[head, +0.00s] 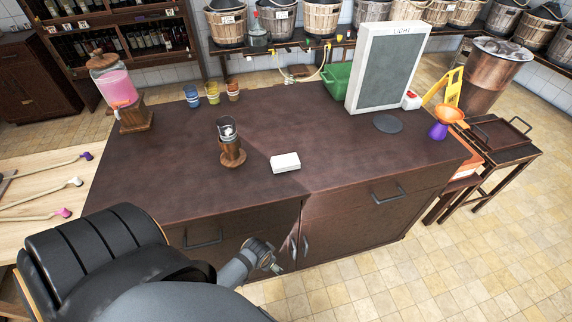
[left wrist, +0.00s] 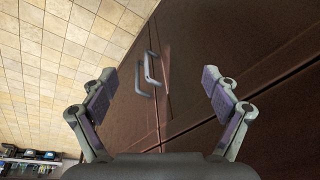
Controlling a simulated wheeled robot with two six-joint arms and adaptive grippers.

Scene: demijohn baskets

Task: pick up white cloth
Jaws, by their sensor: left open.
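A small white folded cloth (head: 285,162) lies on the dark wooden counter (head: 330,120), near its front edge. It is not visible in the left wrist view. My left gripper (head: 272,266) is in front of the cabinet, below the counter top and below the cloth, apart from it. In the left wrist view my left gripper (left wrist: 160,95) shows two spread fingers with nothing between them. Beyond them are the cabinet doors with metal handles (left wrist: 149,72). My right gripper is in neither view.
A glass on a wooden stand (head: 231,150) stands just left of the cloth. Several small cups and a pink dispenser (head: 117,88) stand at the back left. The counter around the cloth's right side is clear.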

